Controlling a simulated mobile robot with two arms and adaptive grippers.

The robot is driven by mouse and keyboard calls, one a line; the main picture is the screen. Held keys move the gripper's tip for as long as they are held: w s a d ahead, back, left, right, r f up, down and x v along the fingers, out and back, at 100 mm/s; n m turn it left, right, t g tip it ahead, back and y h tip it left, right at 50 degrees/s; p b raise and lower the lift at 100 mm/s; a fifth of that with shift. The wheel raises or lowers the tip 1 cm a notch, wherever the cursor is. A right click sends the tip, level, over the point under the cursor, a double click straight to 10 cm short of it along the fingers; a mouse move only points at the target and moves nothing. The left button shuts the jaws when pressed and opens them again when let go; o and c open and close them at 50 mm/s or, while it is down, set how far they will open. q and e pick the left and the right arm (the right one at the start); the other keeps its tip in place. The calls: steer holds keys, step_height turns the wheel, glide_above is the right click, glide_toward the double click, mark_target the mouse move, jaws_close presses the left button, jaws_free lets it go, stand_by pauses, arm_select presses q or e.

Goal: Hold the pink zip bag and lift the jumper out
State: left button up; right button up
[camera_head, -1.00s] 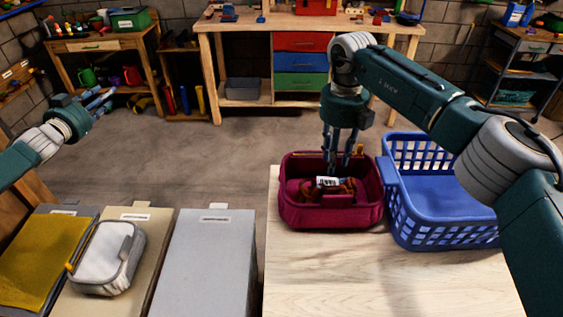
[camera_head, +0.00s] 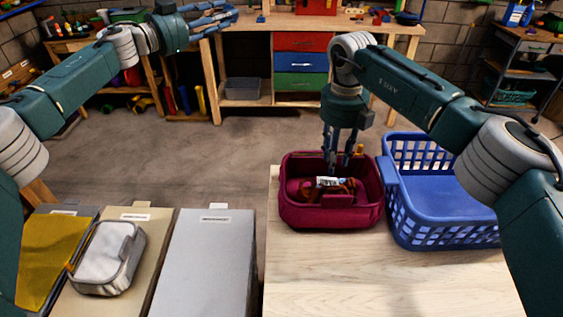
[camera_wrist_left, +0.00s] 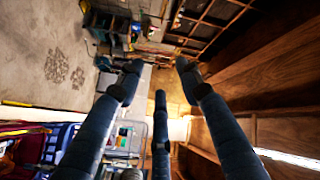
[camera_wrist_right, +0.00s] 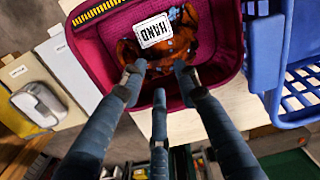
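The pink zip bag (camera_head: 330,215) stands open on the pale wooden table, with a yellow zip strip along its rim in the right wrist view (camera_wrist_right: 92,12). The jumper (camera_wrist_right: 183,40), rust-orange with blue patches, lies bunched inside; a white label reading HAND (camera_wrist_right: 153,31) is on it. My right gripper (camera_head: 340,165) points down into the bag. In the right wrist view its fingers (camera_wrist_right: 157,80) are spread at the jumper's near edge; contact cannot be told. My left gripper (camera_head: 222,15) is open and empty, raised high at the upper left, far from the bag.
A blue laundry basket (camera_head: 445,235) stands directly right of the bag. A grey-white pouch (camera_head: 105,258) lies on a beige panel at left, between a mustard cloth (camera_head: 40,255) and a grey panel (camera_head: 208,265). The table front (camera_head: 350,275) is clear.

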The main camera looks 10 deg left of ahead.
arm_select(q)
steer(key=s+d+f+m+g+h, duration=0.1)
steer(key=s+d+f+m+g, duration=0.25)
steer(key=d, duration=0.35)
steer(key=s+d+f+m+g, duration=0.2)
steer(key=d+f+m+g, duration=0.15)
steer(key=d, duration=0.35)
steer(key=m+g+y, duration=0.7)
steer(key=m+y, duration=0.4)
glide_above(283, 177)
steer(key=f, duration=2.2)
steer(key=shift+w+d+f, duration=0.3)
steer(key=shift+d+f, duration=0.1)
steer(key=shift+s+a+f+y, duration=0.2)
steer(key=shift+a+y, duration=0.25)
steer(key=shift+y, duration=0.25)
steer(key=shift+a+f, duration=0.15)
steer(key=shift+f, duration=0.05)
step_height(283, 177, down, 10)
steer(key=shift+f, duration=0.15)
